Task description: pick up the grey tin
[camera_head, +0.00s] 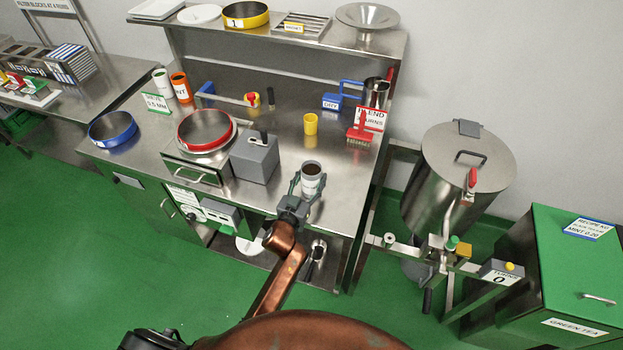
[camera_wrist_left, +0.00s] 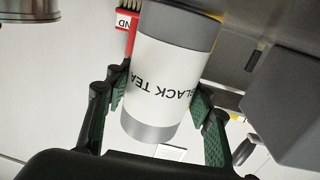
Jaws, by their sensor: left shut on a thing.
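The grey tin (camera_head: 313,187) has a white label and an open top with dark contents. It is upright at the front right of the steel bench. In the left wrist view the tin (camera_wrist_left: 168,70) fills the middle, and its label reads BLACK TEA. My left gripper (camera_head: 304,188) is shut on the tin, with one green-padded finger on each side. I cannot tell whether the tin's base touches the bench. My right gripper is not in view.
A grey box (camera_head: 255,160) stands just left of the tin. A yellow cup (camera_head: 310,124) and a red brush (camera_head: 359,134) are behind it. A red-rimmed sieve (camera_head: 206,131) and a blue one (camera_head: 112,130) are further left. A steel drum (camera_head: 455,185) stands right of the bench.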

